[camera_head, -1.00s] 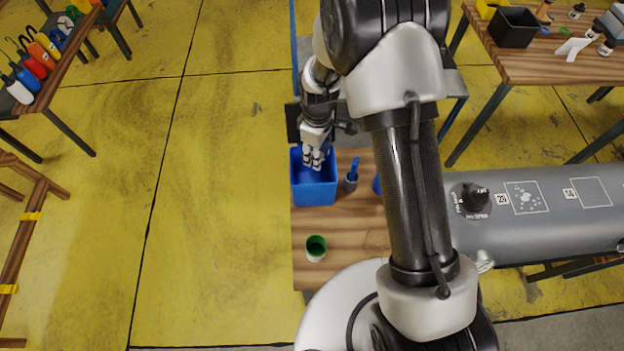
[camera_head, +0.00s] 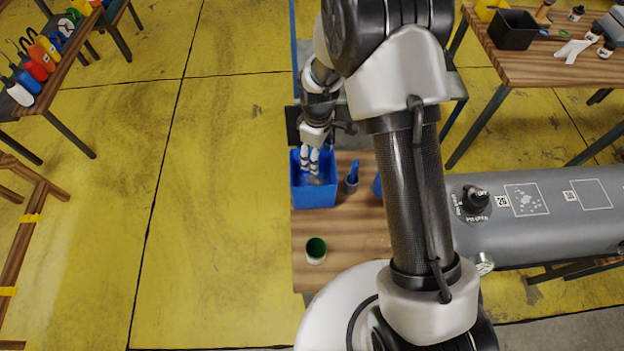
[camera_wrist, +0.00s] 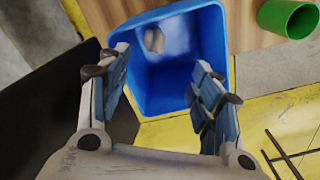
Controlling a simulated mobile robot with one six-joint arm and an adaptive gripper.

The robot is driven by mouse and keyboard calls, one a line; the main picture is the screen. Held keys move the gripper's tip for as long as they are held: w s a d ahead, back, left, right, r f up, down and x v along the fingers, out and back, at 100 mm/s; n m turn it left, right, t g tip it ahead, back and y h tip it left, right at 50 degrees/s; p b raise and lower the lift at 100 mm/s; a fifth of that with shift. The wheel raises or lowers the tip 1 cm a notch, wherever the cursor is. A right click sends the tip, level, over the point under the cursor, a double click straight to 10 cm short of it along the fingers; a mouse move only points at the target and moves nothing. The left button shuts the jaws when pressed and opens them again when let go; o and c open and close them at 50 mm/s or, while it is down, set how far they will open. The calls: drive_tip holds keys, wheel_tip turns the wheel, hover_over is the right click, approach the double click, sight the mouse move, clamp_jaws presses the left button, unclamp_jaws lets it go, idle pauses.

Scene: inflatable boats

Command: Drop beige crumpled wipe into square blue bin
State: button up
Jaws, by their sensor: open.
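The square blue bin (camera_head: 314,196) stands on the wooden table in the head view. In the wrist view the bin (camera_wrist: 222,45) opens right below my gripper. My gripper (camera_head: 314,171) is over the bin's opening, its fingers apart with nothing between them. The wrist view shows the open fingers (camera_wrist: 165,95) too. A beige, blurred lump, which looks like the crumpled wipe (camera_wrist: 154,40), is inside the bin near the far wall. In the head view a small greyish shape (camera_head: 316,181) shows in the bin below the fingertips.
A green cup (camera_head: 316,250) stands on the table in front of the bin. A dark holder with a blue-handled tool (camera_head: 352,178) is close to the bin's right side. A large grey cylinder (camera_head: 545,212) lies at the right.

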wheel_tip(320, 180, up, 11)
idle(0.3)
drive_tip(key=shift+s, duration=0.1)
idle(0.4)
